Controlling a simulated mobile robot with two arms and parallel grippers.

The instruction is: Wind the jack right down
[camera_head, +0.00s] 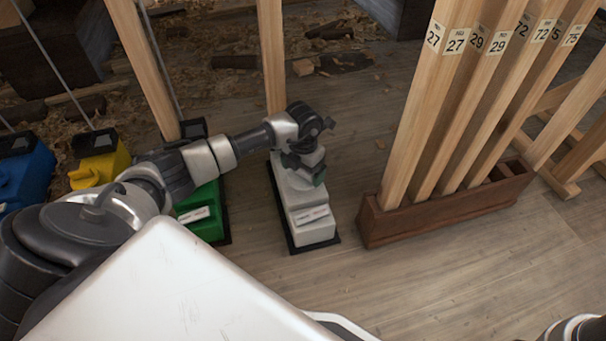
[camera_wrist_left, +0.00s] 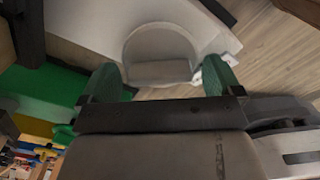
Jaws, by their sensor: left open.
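A white jack (camera_head: 312,220) with a label on its front stands on a dark base plate on the floor. My left gripper (camera_head: 307,172) is over it, pointing down, and hides part of its top. In the left wrist view my open left gripper (camera_wrist_left: 160,84) has its two green fingertips apart. A rounded pale grey part (camera_wrist_left: 160,48) of the white jack shows between and beyond them. I cannot tell whether the fingers touch it. My right gripper is not in view.
Green (camera_head: 205,212), yellow (camera_head: 100,165) and blue (camera_head: 25,175) jacks stand to the left. A wooden post (camera_head: 272,60) rises behind the white jack. A brown rack (camera_head: 440,215) of numbered timbers stands to the right. Bare floor lies in front of it.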

